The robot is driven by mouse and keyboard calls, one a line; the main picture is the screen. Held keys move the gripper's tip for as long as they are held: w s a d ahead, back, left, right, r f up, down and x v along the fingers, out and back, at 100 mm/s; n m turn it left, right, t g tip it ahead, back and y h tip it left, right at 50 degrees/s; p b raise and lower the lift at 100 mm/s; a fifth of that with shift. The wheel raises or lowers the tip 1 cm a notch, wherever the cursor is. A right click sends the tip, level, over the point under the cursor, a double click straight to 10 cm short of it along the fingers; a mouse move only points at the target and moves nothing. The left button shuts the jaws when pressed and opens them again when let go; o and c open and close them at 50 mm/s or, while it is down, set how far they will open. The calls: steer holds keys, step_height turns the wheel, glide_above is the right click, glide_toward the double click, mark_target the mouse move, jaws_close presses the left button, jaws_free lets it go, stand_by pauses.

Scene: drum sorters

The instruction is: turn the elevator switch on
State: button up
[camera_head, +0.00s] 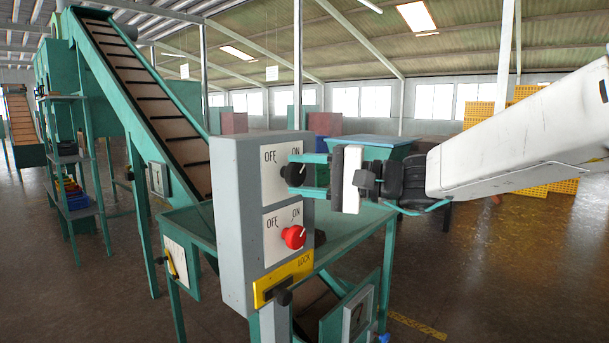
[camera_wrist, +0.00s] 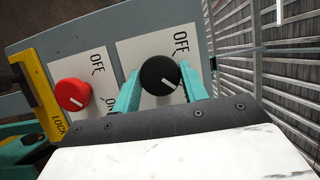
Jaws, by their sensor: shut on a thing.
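A grey control box (camera_head: 232,200) stands upright with two rotary switches on its face. The upper black knob (camera_head: 293,174) sits on a white plate lettered OFF and ON. My gripper (camera_head: 303,175) reaches in from the right, its teal fingers on either side of this knob. In the wrist view the fingers are shut on the black knob (camera_wrist: 160,75), and its white mark points to the lower right, away from OFF. Its ON lettering is hidden there. The red knob (camera_head: 294,237) below has its mark toward ON; it also shows in the wrist view (camera_wrist: 72,94).
A yellow LOCK plate (camera_head: 284,277) with a black part is under the red knob. A green-framed conveyor (camera_head: 150,95) rises behind the box to the left. A teal table (camera_head: 345,235) stands behind the box. Yellow crates (camera_head: 478,110) are stacked at the back right. Floor is open at right.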

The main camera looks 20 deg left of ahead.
stand_by(0.4)
steer(key=o, duration=1)
steer(key=shift+c, duration=0.2)
steer(key=d, duration=0.7)
steer(key=shift+d, duration=0.4)
